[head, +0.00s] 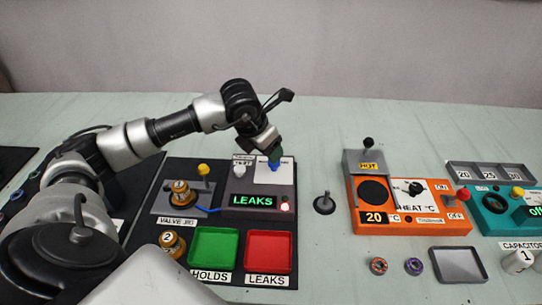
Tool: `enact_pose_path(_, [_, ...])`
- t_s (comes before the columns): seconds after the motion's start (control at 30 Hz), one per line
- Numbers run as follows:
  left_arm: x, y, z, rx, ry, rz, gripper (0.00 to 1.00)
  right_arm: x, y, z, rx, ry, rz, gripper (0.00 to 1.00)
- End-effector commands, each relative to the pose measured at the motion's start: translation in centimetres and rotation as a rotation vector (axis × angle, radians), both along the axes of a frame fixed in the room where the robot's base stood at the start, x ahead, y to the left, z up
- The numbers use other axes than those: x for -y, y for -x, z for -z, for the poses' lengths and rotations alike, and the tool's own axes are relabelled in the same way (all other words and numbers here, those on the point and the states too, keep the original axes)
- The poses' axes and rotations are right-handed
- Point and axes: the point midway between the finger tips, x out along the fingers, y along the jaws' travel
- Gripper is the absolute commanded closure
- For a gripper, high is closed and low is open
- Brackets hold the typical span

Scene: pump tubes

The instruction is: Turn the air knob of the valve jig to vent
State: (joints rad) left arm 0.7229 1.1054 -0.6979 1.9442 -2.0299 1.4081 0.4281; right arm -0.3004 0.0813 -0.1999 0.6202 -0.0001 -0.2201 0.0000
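The valve jig (161,208) is a grey block on a black mat at left, with a brass valve (181,187) on it and a yellow knob (204,169) behind. My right gripper is not in view.
A green tray (214,230) labelled HOLDS and a red tray (269,233) labelled LEAKS stand in front. A second brass valve (171,241) is left of them. An orange heater (375,228) and a teal device (493,222) stand to the right.

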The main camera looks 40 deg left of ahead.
Motion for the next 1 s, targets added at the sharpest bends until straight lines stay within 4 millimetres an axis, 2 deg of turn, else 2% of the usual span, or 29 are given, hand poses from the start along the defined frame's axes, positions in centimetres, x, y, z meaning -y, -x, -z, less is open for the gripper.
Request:
enact_pose_path(0.1, [-0.2, 0.8, -2.2, 0.003, -0.001, 0.001, 0.4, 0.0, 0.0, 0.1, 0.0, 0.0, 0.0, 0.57])
enact_pose_path(0.3, [-0.4, 1.7, -4.2, 0.002, 0.0, -0.001, 0.4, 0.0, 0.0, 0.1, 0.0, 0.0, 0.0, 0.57])
enact_pose_path(1.0, [-0.4, 1.8, -4.6, 0.0, 0.001, -0.001, 0.4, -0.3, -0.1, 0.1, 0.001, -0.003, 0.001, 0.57])
